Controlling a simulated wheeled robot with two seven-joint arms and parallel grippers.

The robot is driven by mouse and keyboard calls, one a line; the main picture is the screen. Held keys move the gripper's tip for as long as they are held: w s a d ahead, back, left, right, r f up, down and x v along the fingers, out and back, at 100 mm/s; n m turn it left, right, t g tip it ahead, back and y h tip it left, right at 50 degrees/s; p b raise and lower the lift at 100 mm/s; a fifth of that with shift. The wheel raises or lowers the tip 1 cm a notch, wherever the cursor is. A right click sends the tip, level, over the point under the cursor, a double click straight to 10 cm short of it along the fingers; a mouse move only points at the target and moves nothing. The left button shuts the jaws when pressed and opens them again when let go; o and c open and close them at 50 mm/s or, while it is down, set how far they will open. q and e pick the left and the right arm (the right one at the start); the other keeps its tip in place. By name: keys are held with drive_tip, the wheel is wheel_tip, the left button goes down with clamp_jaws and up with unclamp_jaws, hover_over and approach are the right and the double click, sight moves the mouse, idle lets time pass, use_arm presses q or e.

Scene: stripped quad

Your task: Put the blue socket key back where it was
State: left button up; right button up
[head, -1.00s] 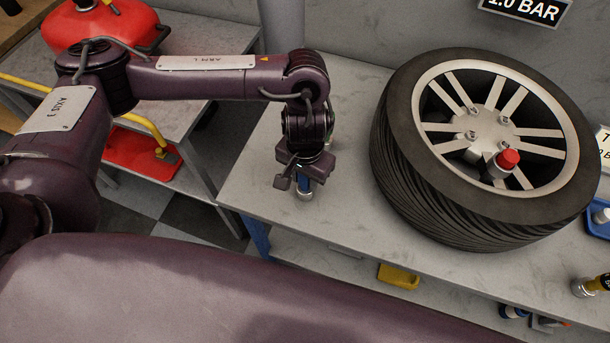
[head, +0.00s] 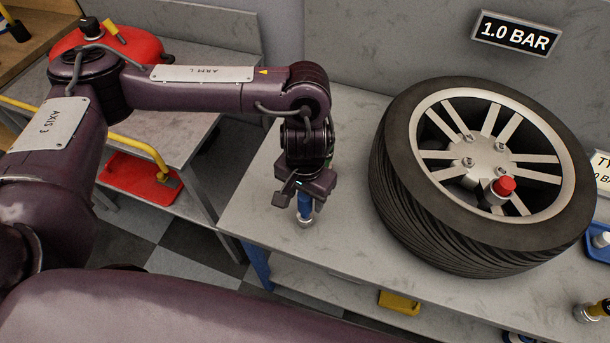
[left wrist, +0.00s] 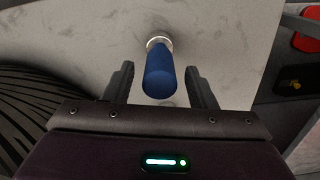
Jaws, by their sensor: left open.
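The blue socket key (head: 305,207) stands upright on the grey bench (head: 345,215), left of the wheel, its metal end down on the bench top. In the left wrist view the blue socket key (left wrist: 160,76) lies between the fingers, with a gap on each side. My left gripper (head: 303,192) points down over it and is open around its upper part, which the gripper partly hides in the head view. It also shows in the left wrist view (left wrist: 160,88). My right gripper is not in view.
A wheel with a dark tyre (head: 400,215) lies right of the key; a red-capped socket (head: 500,190) sits at its hub. A yellow-and-black tool (head: 596,312) is at the right edge. Bench space around the key is clear.

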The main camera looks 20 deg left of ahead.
use_arm(q)
wheel_tip(320, 180, up, 8)
drive_tip(key=shift+r+p, duration=0.15)
drive_tip(key=shift+p, duration=0.15)
idle(0.5)
